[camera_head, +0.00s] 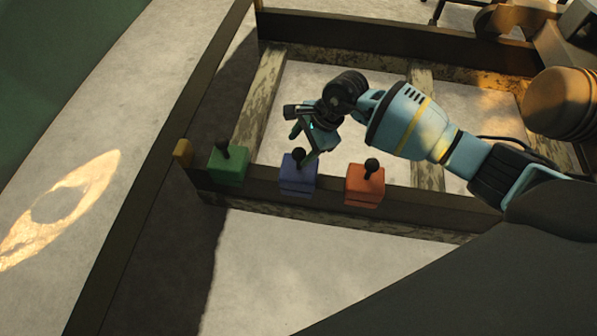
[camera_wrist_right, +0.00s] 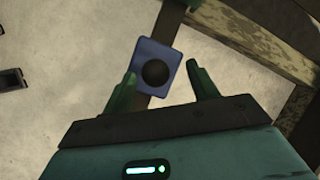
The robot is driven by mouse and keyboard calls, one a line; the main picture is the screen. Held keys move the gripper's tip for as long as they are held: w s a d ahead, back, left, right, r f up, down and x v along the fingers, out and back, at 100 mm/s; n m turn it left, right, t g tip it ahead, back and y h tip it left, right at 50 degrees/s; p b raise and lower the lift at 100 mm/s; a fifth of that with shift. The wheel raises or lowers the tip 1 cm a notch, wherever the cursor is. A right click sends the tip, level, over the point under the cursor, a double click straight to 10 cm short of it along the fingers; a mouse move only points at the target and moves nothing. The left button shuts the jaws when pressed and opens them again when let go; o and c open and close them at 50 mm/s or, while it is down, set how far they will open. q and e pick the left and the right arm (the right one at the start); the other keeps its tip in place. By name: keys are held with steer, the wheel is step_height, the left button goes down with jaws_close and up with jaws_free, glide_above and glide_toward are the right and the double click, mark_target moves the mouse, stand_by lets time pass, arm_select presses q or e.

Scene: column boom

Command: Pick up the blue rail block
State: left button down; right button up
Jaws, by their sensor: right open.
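The blue rail block (camera_head: 298,178) sits on the dark rail between the green and the red blocks, with a black ball knob on top. My right gripper (camera_head: 302,145) is open just above and behind it in the head view. In the right wrist view the blue block (camera_wrist_right: 168,58) shows from above, its black knob between the tips of my open right fingers (camera_wrist_right: 164,84). I see no contact between fingers and knob. My left gripper is not in view.
A green block (camera_head: 229,165) and a red block (camera_head: 365,187), each with a black knob, sit on the same dark rail (camera_head: 425,204). A small yellow piece (camera_head: 182,152) is at the rail's left end. Pale floor (camera_head: 300,270) in front is clear.

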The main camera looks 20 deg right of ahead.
mark_target(295, 158)
steer(key=shift+a+f+b, duration=0.2)
steer(key=shift+f+b, duration=0.1)
steer(key=shift+f, duration=0.2)
steer(key=b+x, duration=0.1)
steer(key=x, duration=0.1)
steer(key=b+x, duration=0.1)
steer(key=x, duration=0.1)
steer(key=shift+s+d+f, duration=0.1)
steer(key=shift+s+f, duration=0.05)
steer(key=shift+s, duration=0.05)
steer(key=shift+c, duration=0.5)
steer(key=c, duration=0.5)
jaws_close()
